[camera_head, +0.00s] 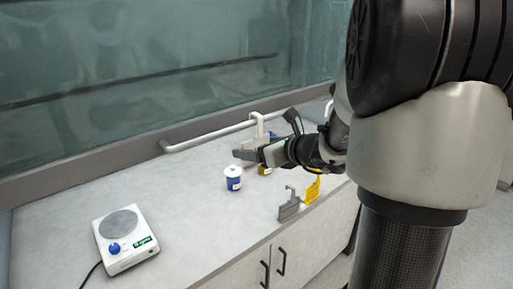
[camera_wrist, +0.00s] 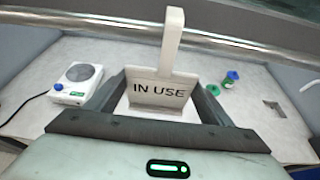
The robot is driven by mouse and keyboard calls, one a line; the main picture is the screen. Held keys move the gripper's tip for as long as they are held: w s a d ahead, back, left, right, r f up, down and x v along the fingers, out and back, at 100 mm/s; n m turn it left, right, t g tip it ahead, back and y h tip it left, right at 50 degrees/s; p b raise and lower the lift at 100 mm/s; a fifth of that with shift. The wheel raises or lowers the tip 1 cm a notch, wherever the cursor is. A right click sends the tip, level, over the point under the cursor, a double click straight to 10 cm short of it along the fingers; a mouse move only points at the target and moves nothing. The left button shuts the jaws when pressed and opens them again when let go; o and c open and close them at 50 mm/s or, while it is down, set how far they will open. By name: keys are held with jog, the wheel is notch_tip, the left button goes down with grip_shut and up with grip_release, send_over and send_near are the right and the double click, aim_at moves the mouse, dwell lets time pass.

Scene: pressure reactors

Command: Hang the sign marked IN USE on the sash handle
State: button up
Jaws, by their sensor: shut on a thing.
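The white IN USE sign (camera_wrist: 158,94) is upright between the fingers of my gripper (camera_wrist: 160,86), which is shut on it; its lettering faces the wrist camera. Its hook (camera_wrist: 173,38) rises above the plate and overlaps the sash handle (camera_wrist: 90,27) in the wrist view. In the head view, the handle (camera_head: 205,135) is a pale bar along the sash's lower edge. The hook (camera_head: 257,122) shows at the bar there, above my gripper (camera_head: 250,153). I cannot tell whether the hook is over the bar or just in front of it.
A hotplate (camera_head: 125,240) stands front left on the bench. A blue jar with a white lid (camera_head: 233,180) stands below my gripper. A grey hooked sign (camera_head: 289,207) and a yellow one (camera_head: 312,190) stand near the front edge. The bench between hotplate and jar is clear.

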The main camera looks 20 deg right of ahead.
jog(key=o, duration=1.2)
jog(key=shift+o, duration=0.2)
